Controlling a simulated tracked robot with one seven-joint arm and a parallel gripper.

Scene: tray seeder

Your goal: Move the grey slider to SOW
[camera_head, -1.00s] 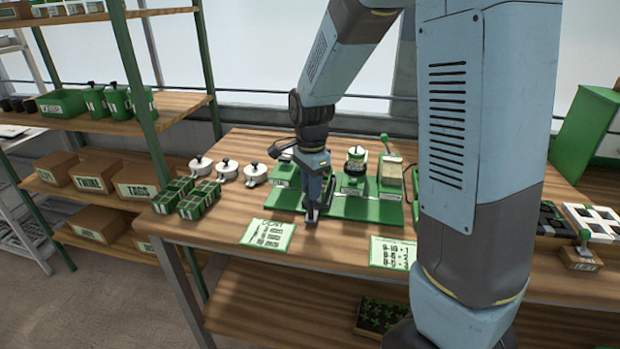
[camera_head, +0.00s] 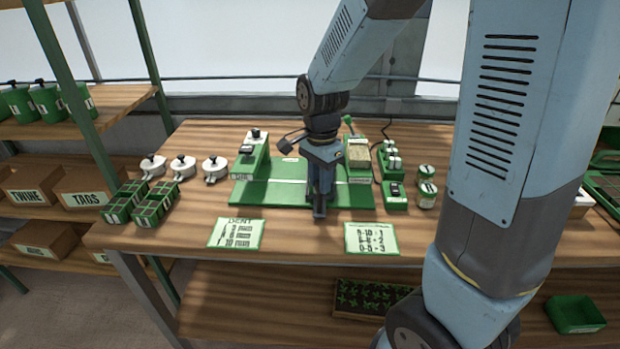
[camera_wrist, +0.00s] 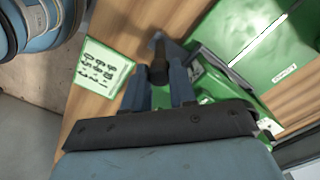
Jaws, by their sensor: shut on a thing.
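My gripper (camera_head: 319,208) is at the front edge of the green board (camera_head: 266,194) on the bench, right of the board's middle. In the wrist view, my gripper (camera_wrist: 158,77) is shut on a dark grey upright knob (camera_wrist: 159,60), which looks like the handle of the grey slider. In the head view my gripper hides the knob. A small label (camera_wrist: 285,74) shows on the green surface in the wrist view, too small to read. I cannot make out the SOW mark in either view.
A green station (camera_head: 252,155) stands at the board's left and a block station (camera_head: 358,155) at its right. White lidded pots (camera_head: 183,166) and green seed cells (camera_head: 151,204) stand left. Two cards (camera_head: 237,233) (camera_head: 371,239) lie in front.

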